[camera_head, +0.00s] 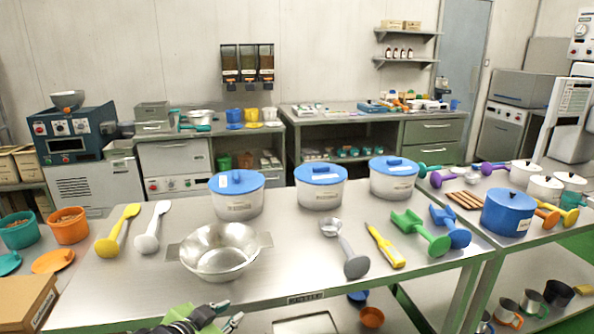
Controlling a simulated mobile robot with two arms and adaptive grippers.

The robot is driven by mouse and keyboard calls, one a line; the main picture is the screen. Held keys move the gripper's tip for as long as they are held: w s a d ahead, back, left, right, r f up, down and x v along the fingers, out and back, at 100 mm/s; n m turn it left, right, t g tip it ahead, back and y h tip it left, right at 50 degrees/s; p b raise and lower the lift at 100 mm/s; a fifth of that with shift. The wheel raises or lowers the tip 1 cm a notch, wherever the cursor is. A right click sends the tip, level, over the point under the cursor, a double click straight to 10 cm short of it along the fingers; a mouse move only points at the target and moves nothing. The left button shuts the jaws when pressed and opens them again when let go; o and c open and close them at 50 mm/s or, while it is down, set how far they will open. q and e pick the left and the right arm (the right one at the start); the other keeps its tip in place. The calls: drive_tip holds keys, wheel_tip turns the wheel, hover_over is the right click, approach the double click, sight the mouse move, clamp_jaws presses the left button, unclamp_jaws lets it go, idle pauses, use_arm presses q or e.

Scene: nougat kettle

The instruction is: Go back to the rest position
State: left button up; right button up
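My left gripper (228,313) shows at the bottom edge, left of the middle, in front of the near edge of the steel table (300,270). Its two fingertips are apart and nothing shows between them. Most of the arm behind it is cut off by the frame. My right gripper is not in view. A steel two-handled bowl (219,252) stands on the table beyond my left gripper, apart from it, and looks empty.
White tubs with blue lids (320,186) stand along the table's back. A yellow spatula (384,246), a steel ladle (344,247), and green (420,232) and blue scoops lie on the right. A cardboard box (25,303) stands at the lower left.

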use_arm(q)
drive_tip(key=s+a+f+n+g+y, duration=0.1)
drive_tip(key=s+f+n+g, duration=0.3)
drive_tip(key=s, duration=0.7)
drive_tip(key=s+a+f+g+y, duration=0.1)
drive_tip(key=s+f, duration=0.6)
drive_tip(key=s, duration=0.3)
drive_tip(key=s+a+f+n+g+y, duration=0.1)
drive_tip(key=s+f+n+g, duration=0.3)
drive_tip(key=s, duration=0.7)
wheel_tip(320, 180, down, 27)
drive_tip(key=m, duration=0.2)
drive_tip(key=s+a+f+g, duration=0.1)
drive_tip(key=s+a+f, duration=0.2)
drive_tip(key=s+f, duration=1.3)
drive_tip(key=shift+s+m, duration=0.3)
drive_tip(key=shift+s, duration=0.6)
